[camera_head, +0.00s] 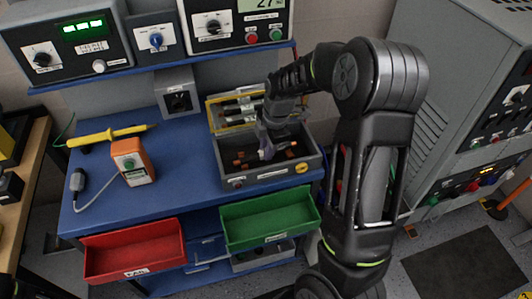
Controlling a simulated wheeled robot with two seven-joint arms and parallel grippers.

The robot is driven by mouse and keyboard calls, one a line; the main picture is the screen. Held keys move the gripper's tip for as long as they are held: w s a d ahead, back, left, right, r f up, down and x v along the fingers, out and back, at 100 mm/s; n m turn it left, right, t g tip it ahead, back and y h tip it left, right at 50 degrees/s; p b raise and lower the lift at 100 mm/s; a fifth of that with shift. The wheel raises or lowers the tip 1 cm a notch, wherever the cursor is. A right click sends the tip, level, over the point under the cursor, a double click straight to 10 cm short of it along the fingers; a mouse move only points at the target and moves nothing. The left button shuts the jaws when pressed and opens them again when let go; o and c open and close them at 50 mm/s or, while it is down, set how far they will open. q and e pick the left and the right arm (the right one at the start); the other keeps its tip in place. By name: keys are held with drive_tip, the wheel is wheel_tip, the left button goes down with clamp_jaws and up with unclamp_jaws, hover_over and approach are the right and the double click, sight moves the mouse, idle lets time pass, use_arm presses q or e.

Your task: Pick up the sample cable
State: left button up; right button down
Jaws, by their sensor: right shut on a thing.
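My right arm reaches in from the right, and my right gripper (266,150) points down into an open grey case (268,179) on the blue bench. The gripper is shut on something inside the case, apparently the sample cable. Orange-tipped pieces (241,164) show to the left and right of the fingers, low in the case. The fingers and arm hide much of the held thing. The case's yellow-edged lid (222,114) stands open at the back with dark items in it. My left gripper is not in view.
The blue bench (185,165) holds an orange meter (133,162) with a grey lead and a yellow probe (105,137). Red (135,252) and green (268,219) bins are at the front. Instruments (75,45) fill the shelf behind. A grey cabinet (455,90) stands right.

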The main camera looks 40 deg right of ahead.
idle(0.6)
drive_tip(key=shift+s+a+r+b, duration=0.1)
drive_tip(key=shift+s+r+b, duration=0.15)
drive_tip(key=shift+s+b, duration=0.15)
wheel_tip(320, 180, up, 7)
drive_tip(key=shift+f+b, duration=0.2)
drive_tip(key=shift+b, duration=0.6)
drive_tip(key=s+a+b, duration=0.2)
drive_tip(key=s+a, duration=0.1)
drive_tip(key=s, duration=0.6)
drive_tip(key=s+a+b, duration=0.2)
drive_tip(key=s+a, duration=0.1)
drive_tip(key=s, duration=0.6)
drive_tip(key=shift+a, duration=0.2)
